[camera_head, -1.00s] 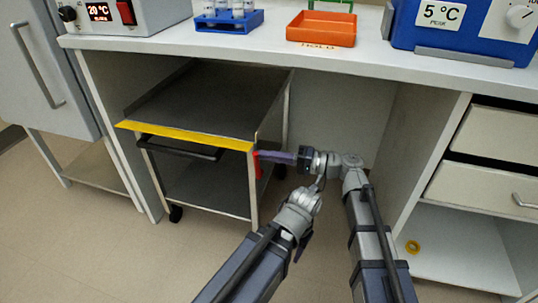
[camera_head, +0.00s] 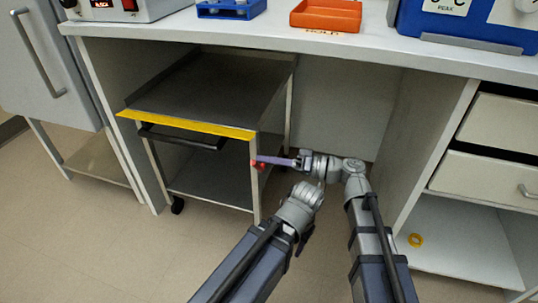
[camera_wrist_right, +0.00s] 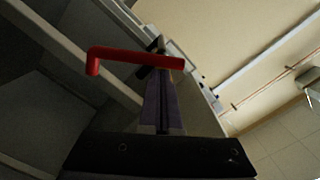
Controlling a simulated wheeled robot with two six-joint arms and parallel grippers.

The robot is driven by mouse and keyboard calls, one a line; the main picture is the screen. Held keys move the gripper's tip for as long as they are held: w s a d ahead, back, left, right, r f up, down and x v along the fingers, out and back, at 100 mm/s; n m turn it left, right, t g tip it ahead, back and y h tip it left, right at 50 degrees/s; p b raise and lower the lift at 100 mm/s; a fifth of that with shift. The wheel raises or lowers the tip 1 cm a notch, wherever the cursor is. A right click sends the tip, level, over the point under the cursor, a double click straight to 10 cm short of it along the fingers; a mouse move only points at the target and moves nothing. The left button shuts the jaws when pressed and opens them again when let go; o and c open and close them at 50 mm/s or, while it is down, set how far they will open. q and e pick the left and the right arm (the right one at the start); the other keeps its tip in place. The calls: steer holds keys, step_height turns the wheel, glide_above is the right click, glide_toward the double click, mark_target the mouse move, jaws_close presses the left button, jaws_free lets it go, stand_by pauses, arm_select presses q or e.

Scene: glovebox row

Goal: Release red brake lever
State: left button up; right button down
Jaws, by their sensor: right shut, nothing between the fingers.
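The red brake lever (camera_head: 257,165) is on the right front post of the cart (camera_head: 200,129), below its yellow front edge. It looks short and roughly level in the head view. In the right wrist view the lever (camera_wrist_right: 130,57) is a bent red bar crossing in front of the fingertips. My right gripper (camera_head: 276,161), with purple fingers, is shut and empty, its tips at the lever. The right wrist view shows the fingers (camera_wrist_right: 160,95) together just below the bar; contact is unclear. My left arm ends right of the cart's front; its fingers cannot be made out.
The cart stands under the white bench (camera_head: 200,30), between its side panels. Drawers (camera_head: 490,180) and a yellow ring (camera_head: 415,240) on a low shelf are at the right. An orange tray (camera_head: 326,16) is on the bench. The floor in front of the cart is open.

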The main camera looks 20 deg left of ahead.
steer(key=s+f+n+b, duration=0.1)
steer(key=f+n+b, duration=0.1)
steer(key=f+n, duration=0.1)
steer(key=s+f+n+b, duration=0.1)
steer(key=n, duration=0.1)
steer(key=shift+s+a+f+b, duration=0.1)
steer(key=shift+s+f+b, duration=0.1)
steer(key=shift+s+b, duration=0.15)
stand_by(0.7)
